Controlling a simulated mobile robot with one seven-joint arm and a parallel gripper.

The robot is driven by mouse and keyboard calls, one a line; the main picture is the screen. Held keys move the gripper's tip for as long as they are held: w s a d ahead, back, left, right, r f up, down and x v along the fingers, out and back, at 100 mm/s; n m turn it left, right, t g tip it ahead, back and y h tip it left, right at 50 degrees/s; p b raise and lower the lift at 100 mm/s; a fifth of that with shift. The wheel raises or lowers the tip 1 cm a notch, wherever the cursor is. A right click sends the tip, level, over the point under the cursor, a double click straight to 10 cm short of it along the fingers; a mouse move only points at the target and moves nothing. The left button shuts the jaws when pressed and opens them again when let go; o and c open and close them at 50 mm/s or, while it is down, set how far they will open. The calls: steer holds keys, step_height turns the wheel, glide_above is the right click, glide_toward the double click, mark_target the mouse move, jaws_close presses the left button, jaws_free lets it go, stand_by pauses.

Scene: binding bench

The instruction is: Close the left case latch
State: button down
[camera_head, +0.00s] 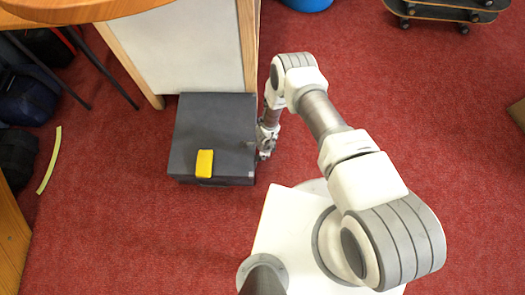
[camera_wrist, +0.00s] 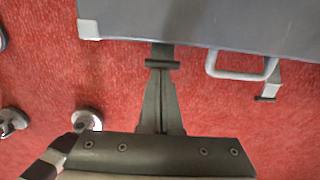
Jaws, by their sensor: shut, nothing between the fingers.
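A dark grey case (camera_head: 215,130) lies on the red floor in the head view, and its edge (camera_wrist: 215,18) fills the top of the wrist view. Two latches stick out from this edge, one on each side of the handle (camera_wrist: 242,72). The left latch (camera_wrist: 162,50) in the wrist view is at my fingertips; its right latch (camera_wrist: 270,80) is farther off and also looks swung out. My gripper (camera_wrist: 160,70) is shut and empty, its tips at or very near the left latch's dark end; contact is unclear. In the head view my gripper (camera_head: 264,155) is beside the case's near right corner.
A yellow box-shaped item (camera_head: 204,163) lies on the case lid. A wooden-edged cabinet (camera_head: 185,55) stands right behind the case. Dark bags (camera_head: 25,100) lie at the left and skateboards (camera_head: 440,10) at the top right.

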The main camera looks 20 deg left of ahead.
steer(key=shift+s+a+r, duration=0.1)
steer(key=shift+a+r, duration=0.1)
steer(key=shift+a, duration=0.6)
steer(key=shift+a+r, duration=0.1)
steer(key=shift+r+p, duration=0.6)
steer(key=shift+r, duration=0.15)
step_height(320, 180, up, 9)
steer(key=a+p, duration=0.1)
steer(key=shift+r, duration=0.2)
steer(key=shift+a, duration=0.1)
